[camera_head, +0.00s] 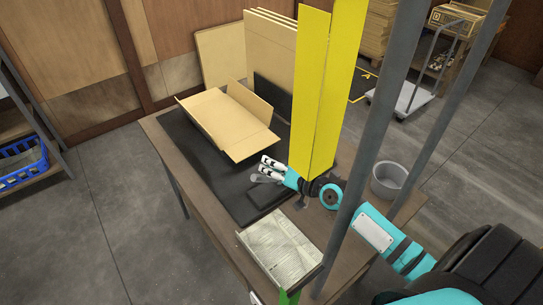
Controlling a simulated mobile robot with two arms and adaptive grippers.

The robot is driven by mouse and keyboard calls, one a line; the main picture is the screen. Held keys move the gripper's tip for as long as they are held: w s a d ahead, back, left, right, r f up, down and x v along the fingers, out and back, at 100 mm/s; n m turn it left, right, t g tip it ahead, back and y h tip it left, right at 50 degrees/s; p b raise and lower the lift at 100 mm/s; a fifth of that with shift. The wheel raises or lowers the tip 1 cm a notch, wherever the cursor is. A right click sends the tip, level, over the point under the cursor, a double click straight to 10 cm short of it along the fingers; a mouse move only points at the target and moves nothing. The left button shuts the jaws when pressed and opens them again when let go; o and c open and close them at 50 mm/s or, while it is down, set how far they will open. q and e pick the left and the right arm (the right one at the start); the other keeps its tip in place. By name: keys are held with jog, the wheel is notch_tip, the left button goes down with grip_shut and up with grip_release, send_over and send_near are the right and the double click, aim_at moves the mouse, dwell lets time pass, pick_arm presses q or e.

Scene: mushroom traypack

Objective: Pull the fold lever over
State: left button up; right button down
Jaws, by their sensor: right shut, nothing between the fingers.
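Two tall yellow panels (313,90) stand upright side by side at the right of the table, joined along a vertical edge. I cannot tell whether they are the fold lever, and no other lever shows clearly. My right gripper (266,170) is shut and empty, low over the black mat (215,165) just left of the panels' lower end. My wrist lies in front of their foot, so I cannot tell whether it touches them. An open cardboard box (215,117) with raised flaps lies on the mat.
Flat cardboard sheets (268,50) stand at the table's back. A grey bucket (389,177) stands at the right, a pale printed stack (279,250) at the front. Grey posts (378,115) cross the right side. A blue basket (22,160) sits on a shelf at far left.

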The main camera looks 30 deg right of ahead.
jog(key=shift+s+a+f, duration=0.15)
jog(key=shift+f, duration=0.05)
jog(key=shift+a+r+p, duration=0.1)
jog(key=shift+a+p, duration=0.05)
jog(key=shift+p, duration=0.45)
jog(key=shift+a+n+p, duration=0.25)
jog(key=shift+n+p, duration=0.1)
jog(key=shift+n, duration=0.05)
jog(key=shift+s+a+f, duration=0.1)
jog(key=shift+a+f, duration=0.3)
jog(key=shift+f, duration=0.15)
pick_arm(q)
jog(key=shift+s+a+r, duration=0.45)
jog(key=shift+s+r, duration=0.25)
jog(key=shift+r, duration=0.15)
pick_arm(e)
jog(key=shift+h, duration=0.3)
pick_arm(q)
jog(key=shift+w+a, duration=0.1)
jog(key=shift+w, duration=0.05)
pick_arm(e)
jog(key=shift+s+d, duration=0.1)
jog(key=v, duration=1.1)
jog(key=shift+s+d, duration=0.15)
jog(key=shift+s, duration=0.25)
